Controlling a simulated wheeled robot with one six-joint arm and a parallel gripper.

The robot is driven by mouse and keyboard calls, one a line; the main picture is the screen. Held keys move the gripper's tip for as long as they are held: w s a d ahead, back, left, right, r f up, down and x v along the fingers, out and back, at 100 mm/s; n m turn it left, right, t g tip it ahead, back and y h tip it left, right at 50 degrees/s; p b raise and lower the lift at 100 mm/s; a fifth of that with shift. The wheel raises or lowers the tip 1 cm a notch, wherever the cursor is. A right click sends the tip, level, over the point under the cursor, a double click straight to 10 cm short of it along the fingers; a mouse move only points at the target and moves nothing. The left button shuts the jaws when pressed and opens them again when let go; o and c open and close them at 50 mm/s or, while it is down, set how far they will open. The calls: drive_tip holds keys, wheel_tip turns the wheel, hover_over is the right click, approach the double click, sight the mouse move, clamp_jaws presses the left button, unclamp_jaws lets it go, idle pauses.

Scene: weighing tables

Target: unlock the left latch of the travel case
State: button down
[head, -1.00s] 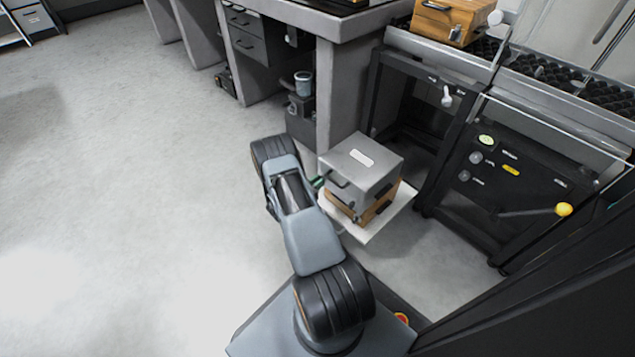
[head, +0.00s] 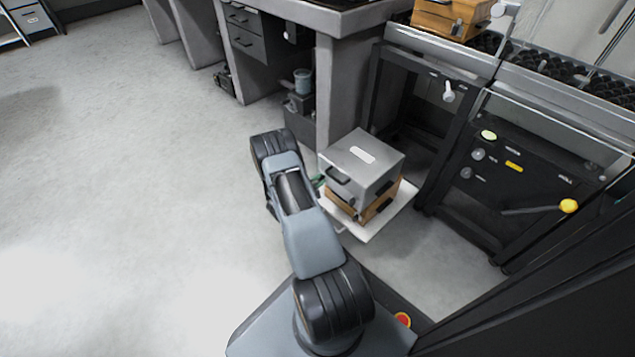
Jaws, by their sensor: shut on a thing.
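A travel case (head: 361,163) with a grey metal upper part, a pale label on top and a dark handle on its left front side stands before me, right of my arm. Its lower part (head: 377,208) is wooden with dark fittings. I cannot tell the state of its left latch at this size, and my arm is close to that side. My gripper is hidden behind my own forearm. A small green bit shows between my forearm and the case; I cannot tell what it belongs to.
The case rests on a white board (head: 397,214). A grey workbench (head: 327,85) with drawers stands behind it. A black-framed station (head: 520,170) with a yellow-knobbed lever (head: 568,206) is at right. A wooden box (head: 450,18) sits at the upper right. The floor at left is clear.

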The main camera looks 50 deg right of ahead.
drive_tip(key=shift+s+f+m+b, duration=0.1)
drive_tip(key=shift+m+b, duration=0.15)
drive_tip(key=shift+m, duration=1.35)
drive_tip(key=shift+w+f+m+b, duration=0.1)
drive_tip(key=shift+m+b, duration=0.2)
drive_tip(key=shift+m, duration=1.3)
drive_tip(key=shift+s+f+m+b, duration=0.1)
drive_tip(key=shift+m+b, duration=0.15)
drive_tip(key=shift+m, duration=1.35)
drive_tip(key=c, duration=1.1)
unclamp_jaws()
drive_tip(key=shift+w+a+f+p, duration=0.15)
drive_tip(key=shift+a+p, duration=0.55)
drive_tip(key=shift+a, duration=1.6)
drive_tip(key=shift+w+a+r+p, duration=0.15)
drive_tip(key=shift+a+p, duration=0.5)
drive_tip(key=shift+a, duration=1.65)
drive_tip(key=shift+w+a+f+p, duration=0.15)
drive_tip(key=shift+a+p, duration=0.55)
drive_tip(key=shift+a, duration=1.6)
